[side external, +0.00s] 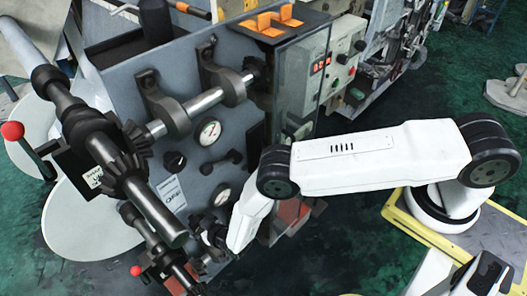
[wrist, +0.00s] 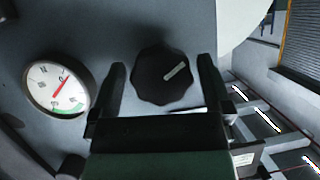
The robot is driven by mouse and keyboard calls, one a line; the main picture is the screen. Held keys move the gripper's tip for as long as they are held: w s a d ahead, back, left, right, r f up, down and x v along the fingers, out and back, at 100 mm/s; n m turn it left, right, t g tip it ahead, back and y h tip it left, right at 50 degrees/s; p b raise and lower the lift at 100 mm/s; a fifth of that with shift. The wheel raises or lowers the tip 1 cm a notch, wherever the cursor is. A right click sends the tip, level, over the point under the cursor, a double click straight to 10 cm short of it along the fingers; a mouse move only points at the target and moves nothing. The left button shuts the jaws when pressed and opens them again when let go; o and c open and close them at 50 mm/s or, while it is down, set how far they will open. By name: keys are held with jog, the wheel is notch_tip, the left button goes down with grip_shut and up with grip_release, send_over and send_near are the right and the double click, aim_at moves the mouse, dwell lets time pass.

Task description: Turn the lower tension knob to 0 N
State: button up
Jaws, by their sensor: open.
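The lower tension knob (wrist: 163,76) is black and scalloped, with a pale pointer line slanting toward the upper right in the wrist view. My gripper (wrist: 161,63) is open, with one dark finger on each side of the knob; I cannot tell whether they touch it. The lower gauge (wrist: 60,87) is left of the knob, white with a red needle and a green arc; its reading is too small to tell. In the side view my gripper (side external: 211,233) reaches the panel beneath the lower gauge (side external: 222,196), and the lower knob is mostly hidden there.
The upper gauge (side external: 209,132) and upper knob (side external: 175,161) sit higher on the grey panel (side external: 125,90). Dark rollers and shafts (side external: 155,210) with a red-ball lever (side external: 13,131) stand out at the left. A box with a red display (side external: 320,65) is to the right.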

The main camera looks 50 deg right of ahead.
jog(key=c, duration=1.1)
jog(key=shift+c, duration=0.2)
jog(key=shift+n+h, duration=0.8)
jog(key=shift+n, duration=0.2)
jog(key=o, duration=1.1)
jog(key=shift+o, duration=0.2)
jog(key=shift+s, duration=0.1)
